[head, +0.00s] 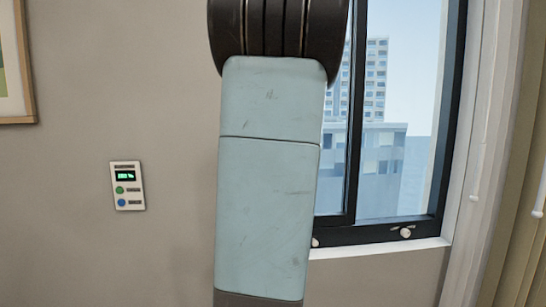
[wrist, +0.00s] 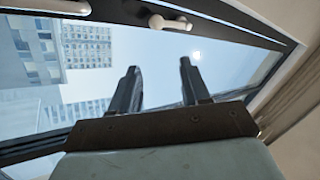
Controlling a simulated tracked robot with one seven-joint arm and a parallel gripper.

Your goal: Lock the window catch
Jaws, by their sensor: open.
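The window (head: 390,130) has a dark frame and stands behind my arm in the head view. A small pale knob-like catch (head: 405,232) sits on the lower frame near its right corner. In the wrist view a pale catch with a rounded knob (wrist: 170,23) shows on the dark frame, beyond my fingertips. My gripper (wrist: 158,68) is open and empty, its two dark fingers apart in front of the glass and not visibly touching the catch. The head view does not show my gripper. I cannot tell whether the catch is locked.
A pale bar-like fitting (wrist: 50,6) is at the upper left of the wrist view. My arm hides the window's left part in the head view. A wall panel (head: 127,186) with a green display and a picture frame (head: 18,70) are at left; a curtain (head: 525,200) hangs at right.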

